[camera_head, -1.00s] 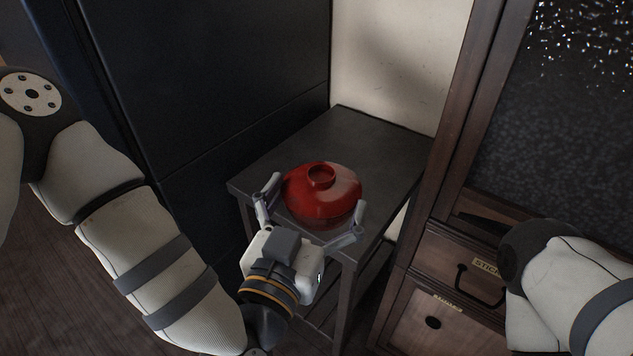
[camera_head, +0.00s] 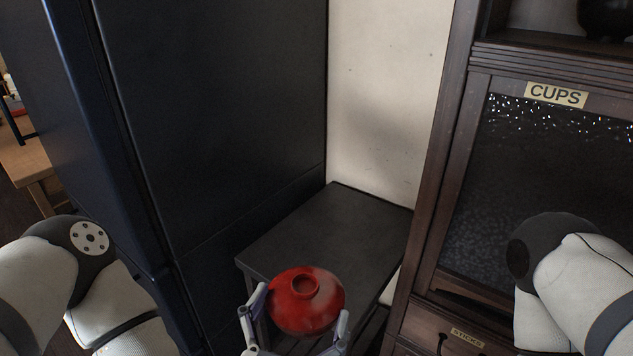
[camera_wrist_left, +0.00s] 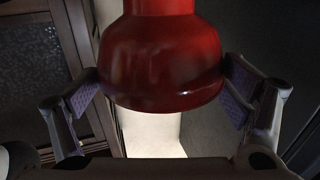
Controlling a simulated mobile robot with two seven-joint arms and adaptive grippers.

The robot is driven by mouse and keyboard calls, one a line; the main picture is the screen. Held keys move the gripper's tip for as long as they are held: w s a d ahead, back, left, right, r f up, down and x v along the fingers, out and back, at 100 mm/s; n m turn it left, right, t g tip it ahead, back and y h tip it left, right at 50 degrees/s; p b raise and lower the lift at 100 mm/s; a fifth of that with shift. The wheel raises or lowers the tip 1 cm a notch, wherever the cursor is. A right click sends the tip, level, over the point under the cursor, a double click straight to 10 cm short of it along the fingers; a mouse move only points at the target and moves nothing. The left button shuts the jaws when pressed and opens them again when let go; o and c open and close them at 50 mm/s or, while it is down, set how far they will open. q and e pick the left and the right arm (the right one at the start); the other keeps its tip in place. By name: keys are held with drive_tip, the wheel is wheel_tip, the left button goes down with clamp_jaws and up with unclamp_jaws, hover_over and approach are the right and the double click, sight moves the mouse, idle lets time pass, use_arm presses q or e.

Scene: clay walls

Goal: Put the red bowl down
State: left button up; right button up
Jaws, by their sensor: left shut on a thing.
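The red bowl (camera_head: 306,300) is round and glossy, with a ring-shaped rim on top. My left gripper (camera_head: 300,308) comes from below in the head view, with one finger on each side of the bowl, and is shut on it. In the left wrist view the bowl (camera_wrist_left: 162,62) fills the space between the two finger pads. In the head view the bowl overlaps the near edge of a dark side table (camera_head: 335,228). Whether its underside touches the table cannot be told. My right gripper is out of view.
The tabletop behind the bowl is clear. A tall dark cabinet (camera_head: 215,110) stands to its left, a pale wall (camera_head: 385,100) behind. A wooden cabinet (camera_head: 432,190) with labels "CUPS" (camera_head: 556,95) and "STICKS" (camera_head: 467,337) stands at right, with my right arm in front.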

use_arm(q)
drive_tip(key=a+r+n+y, duration=0.1)
drive_tip(key=a+r+y, duration=0.1)
drive_tip(key=a, duration=0.5)
drive_tip(key=a+r+n+y, duration=0.2)
drive_tip(key=a+y, duration=0.1)
drive_tip(key=a, duration=0.5)
drive_tip(key=shift+w+a+r+t+p, duration=0.25)
drive_tip(key=shift+w+r+t+p, duration=0.1)
drive_tip(key=shift+t+p, duration=0.1)
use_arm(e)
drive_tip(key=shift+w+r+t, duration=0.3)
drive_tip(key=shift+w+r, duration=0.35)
use_arm(q)
drive_tip(key=d+f+m+h, duration=0.1)
drive_tip(key=d, duration=0.4)
drive_tip(key=d+f+m+h, duration=0.1)
drive_tip(key=d+f+h, duration=0.1)
drive_tip(key=d, duration=0.4)
drive_tip(key=s+d+f+m+g+h+b, duration=0.1)
drive_tip(key=d+h, duration=0.1)
drive_tip(key=d, duration=0.3)
drive_tip(key=shift+d+f, duration=0.2)
drive_tip(key=shift+f, duration=0.2)
drive_tip(key=shift+s+d+h, duration=0.1)
drive_tip(key=shift+d+h, duration=0.2)
drive_tip(key=shift+d, duration=0.25)
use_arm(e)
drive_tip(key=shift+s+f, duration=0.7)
